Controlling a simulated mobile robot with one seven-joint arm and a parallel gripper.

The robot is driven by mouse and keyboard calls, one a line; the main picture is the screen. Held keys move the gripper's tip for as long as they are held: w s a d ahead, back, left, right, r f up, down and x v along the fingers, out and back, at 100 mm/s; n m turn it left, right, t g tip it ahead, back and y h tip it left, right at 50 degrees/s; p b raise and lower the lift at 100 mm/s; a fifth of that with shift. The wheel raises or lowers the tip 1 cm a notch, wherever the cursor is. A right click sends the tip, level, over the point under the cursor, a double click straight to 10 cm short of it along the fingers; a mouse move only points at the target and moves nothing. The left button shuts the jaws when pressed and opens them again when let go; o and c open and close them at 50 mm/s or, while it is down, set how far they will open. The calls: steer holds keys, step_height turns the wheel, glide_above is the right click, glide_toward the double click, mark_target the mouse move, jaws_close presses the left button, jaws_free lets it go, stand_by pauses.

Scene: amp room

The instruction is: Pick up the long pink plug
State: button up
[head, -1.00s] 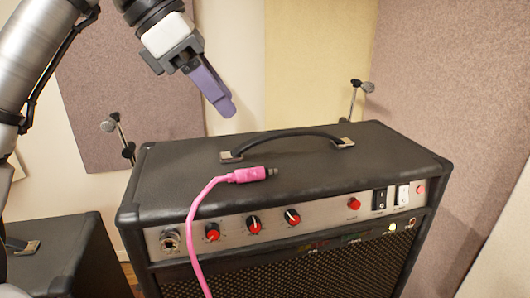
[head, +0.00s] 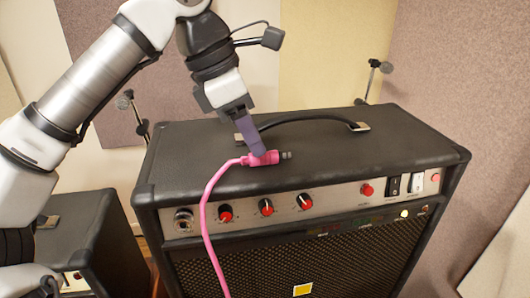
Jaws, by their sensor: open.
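The long pink plug (head: 265,158) lies on top of the black amp (head: 190,168), near its front edge, with its dark tip pointing right. Its pink cable (head: 207,225) hangs down over the amp's front. My gripper (head: 259,151) points down at the plug, its purple fingers reaching the plug's body. The near finger covers part of the plug; the far finger is hidden, so I cannot tell whether the plug lies between them. The gripper is open.
The amp's black carry handle (head: 310,118) arches just behind my gripper. Knobs and switches line the front panel (head: 335,196). A second, lower black amp (head: 90,235) stands at left. Microphone stands (head: 374,75) are behind. The amp's top right is clear.

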mark_target(266, 158)
steer(key=shift+p+x, duration=0.45)
steer(key=shift+x, duration=1.3)
steer(key=shift+s+d, duration=0.1)
jaws_close()
steer(key=shift+r, duration=0.1)
